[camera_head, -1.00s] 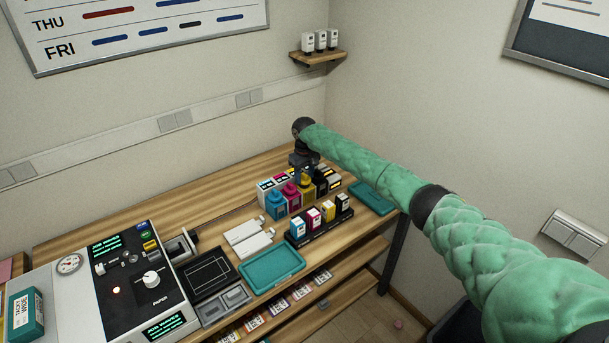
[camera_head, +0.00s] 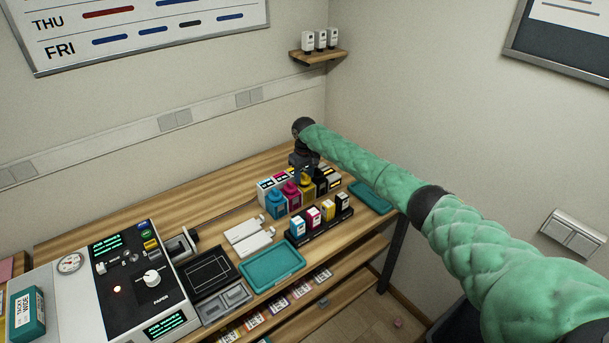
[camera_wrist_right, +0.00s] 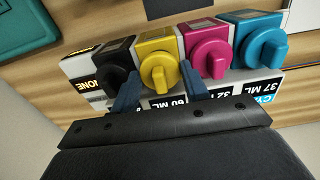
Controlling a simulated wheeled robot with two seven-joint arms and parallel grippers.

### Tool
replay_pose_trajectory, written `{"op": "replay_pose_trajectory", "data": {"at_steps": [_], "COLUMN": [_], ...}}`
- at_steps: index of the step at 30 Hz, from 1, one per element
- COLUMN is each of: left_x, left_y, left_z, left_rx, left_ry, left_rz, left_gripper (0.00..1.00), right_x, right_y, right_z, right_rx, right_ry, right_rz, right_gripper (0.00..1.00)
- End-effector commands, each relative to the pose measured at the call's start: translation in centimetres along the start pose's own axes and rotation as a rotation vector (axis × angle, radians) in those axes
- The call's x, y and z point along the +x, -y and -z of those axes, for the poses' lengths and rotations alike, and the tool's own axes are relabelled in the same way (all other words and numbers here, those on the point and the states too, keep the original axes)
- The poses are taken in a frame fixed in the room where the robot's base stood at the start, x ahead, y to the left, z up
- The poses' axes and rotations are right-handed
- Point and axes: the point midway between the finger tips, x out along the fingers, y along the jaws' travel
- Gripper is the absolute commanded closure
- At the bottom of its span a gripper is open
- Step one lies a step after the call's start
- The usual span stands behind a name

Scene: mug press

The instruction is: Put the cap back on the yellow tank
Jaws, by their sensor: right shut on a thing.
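The yellow tank (camera_wrist_right: 157,40) stands in a row of ink tanks, between the black one and the magenta one. The yellow cap (camera_wrist_right: 160,74) is at the front face of the tank in the right wrist view, with its raised grip toward me. My right gripper (camera_wrist_right: 160,88) has one blue finger on each side of the cap and is shut on it. Whether the cap is seated or just off the tank cannot be told. In the head view my right gripper (camera_head: 303,170) is over the yellow tank (camera_head: 307,190) and partly hides it. My left gripper is not in view.
The magenta tank (camera_wrist_right: 207,52), cyan tank (camera_wrist_right: 262,42) and black tank (camera_wrist_right: 112,65) stand close by, each with a cap. A black rack of small cartridges (camera_head: 321,228) stands in front. Teal trays (camera_head: 272,268) lie on the bench, with the press (camera_head: 110,285) at the left.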

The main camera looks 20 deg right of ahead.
Motion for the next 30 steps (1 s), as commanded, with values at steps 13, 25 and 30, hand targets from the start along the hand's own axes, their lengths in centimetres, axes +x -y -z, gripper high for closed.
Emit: {"op": "replay_pose_trajectory", "data": {"at_steps": [13,25,30], "left_x": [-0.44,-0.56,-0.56], "left_y": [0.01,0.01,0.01], "left_z": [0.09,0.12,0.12], "left_rx": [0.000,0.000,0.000], "left_ry": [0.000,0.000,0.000], "left_rz": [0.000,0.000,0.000], "left_gripper": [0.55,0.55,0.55], "right_x": [-0.07,0.01,0.01], "right_y": [0.05,0.03,0.03], "right_z": [0.02,0.03,0.03], "right_rx": [0.000,0.000,0.000], "right_ry": [0.000,0.000,0.000], "right_rz": [0.000,-0.001,0.000], "right_gripper": [0.76,0.76,0.49]}}
